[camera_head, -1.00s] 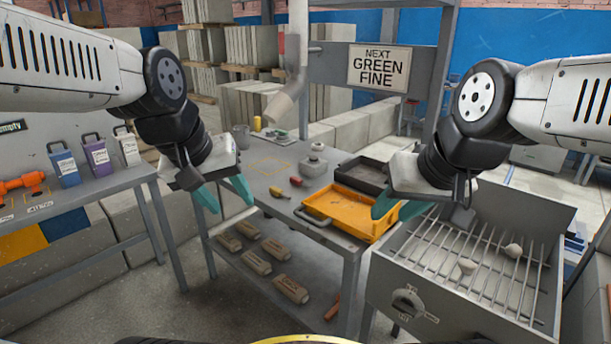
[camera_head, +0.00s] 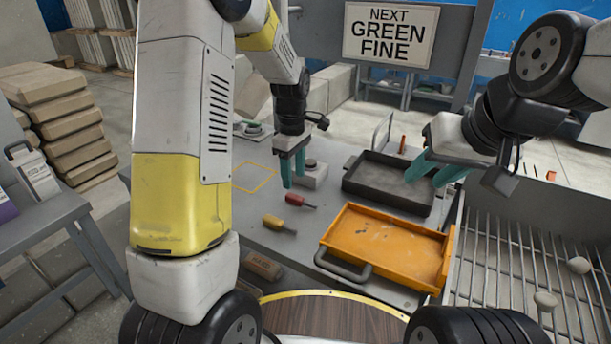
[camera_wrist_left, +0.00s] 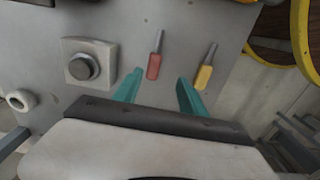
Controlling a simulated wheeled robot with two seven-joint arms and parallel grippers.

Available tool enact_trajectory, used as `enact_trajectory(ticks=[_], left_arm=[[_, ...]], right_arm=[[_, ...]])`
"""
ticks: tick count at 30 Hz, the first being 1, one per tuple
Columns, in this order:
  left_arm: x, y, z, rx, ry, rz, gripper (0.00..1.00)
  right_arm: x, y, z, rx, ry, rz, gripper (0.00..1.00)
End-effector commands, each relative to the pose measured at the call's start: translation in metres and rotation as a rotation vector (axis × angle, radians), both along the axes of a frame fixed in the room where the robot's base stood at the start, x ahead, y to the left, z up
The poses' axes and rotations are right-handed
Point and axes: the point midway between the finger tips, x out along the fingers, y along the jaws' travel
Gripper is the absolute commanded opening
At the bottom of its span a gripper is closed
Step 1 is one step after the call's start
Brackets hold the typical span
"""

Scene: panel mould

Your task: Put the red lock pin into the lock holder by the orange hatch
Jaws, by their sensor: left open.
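A small tool with a red handle and metal shaft (camera_head: 293,199), perhaps the red lock pin, lies on the grey table; the left wrist view shows it (camera_wrist_left: 154,66) just beyond and between my left fingertips, untouched. My left gripper (camera_head: 293,170) points down above the table with teal fingers apart and empty; its fingers show in the left wrist view (camera_wrist_left: 158,88). My right gripper (camera_head: 432,172) is open and empty above the dark tray's right end. The orange tray-like piece with a grey handle (camera_head: 390,248), perhaps the hatch, lies at the front right. I cannot identify the lock holder.
A yellow-handled tool (camera_head: 273,222) lies beside the red one. A grey block with a round knob (camera_wrist_left: 88,63) stands near my left gripper. A dark tray (camera_head: 385,185) lies behind the orange piece. A slatted rack (camera_head: 510,260) stands at right; a sign (camera_head: 390,35) hangs behind.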

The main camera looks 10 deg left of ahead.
Motion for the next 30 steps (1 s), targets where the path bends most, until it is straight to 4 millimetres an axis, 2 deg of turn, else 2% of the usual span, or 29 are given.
enact_trajectory(ticks=[11,19,28,29,30], left_arm=[[0.004,-0.001,-0.038,0.004,0.007,0.016,0.49],[0.009,-0.003,-0.076,0.004,0.008,0.015,0.49],[0.009,-0.003,-0.082,0.004,0.005,0.014,0.49],[0.009,-0.003,-0.082,0.004,0.005,0.014,0.47],[0.009,-0.003,-0.082,0.004,0.005,0.014,0.39]], right_arm=[[0.0,0.0,0.0,0.0,0.0,0.0,0.36],[0.0,0.0,0.0,0.0,0.0,0.0,0.36],[0.0,0.0,0.0,0.0,0.0,0.0,0.36],[0.0,0.0,0.0,0.0,0.0,0.0,0.36],[0.0,0.0,0.0,0.0,0.0,0.0,0.36]])
